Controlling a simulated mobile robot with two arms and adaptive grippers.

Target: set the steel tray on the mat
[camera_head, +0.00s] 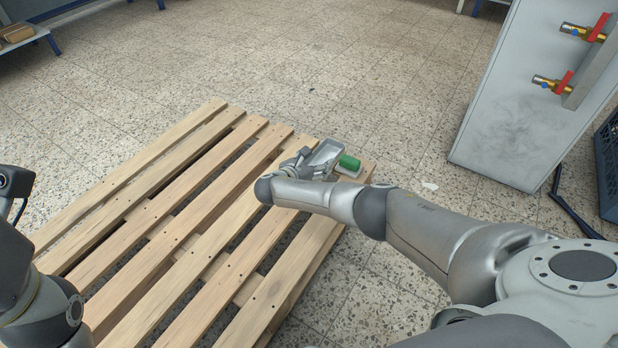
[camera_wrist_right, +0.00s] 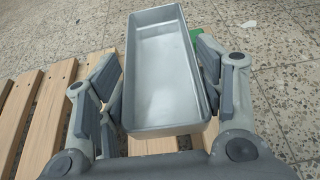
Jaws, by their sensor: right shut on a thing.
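The steel tray (camera_head: 325,152) is a shallow, open, empty rectangular box, above the far right end of the wooden pallet in the head view. In the right wrist view the tray (camera_wrist_right: 165,70) lies lengthwise between the fingers. My right gripper (camera_head: 306,160) is shut on the tray, with fingers along its two long sides; it also shows in the right wrist view (camera_wrist_right: 162,85). Whether the tray touches the pallet is unclear. I cannot make out a mat for certain. Only links of my left arm show at the left edge; its gripper is out of view.
The slatted pallet (camera_head: 160,215) is otherwise bare. A grey cabinet (camera_head: 500,120) with red-handled valves stands right, near a dark crate (camera_head: 608,165). Open floor lies behind.

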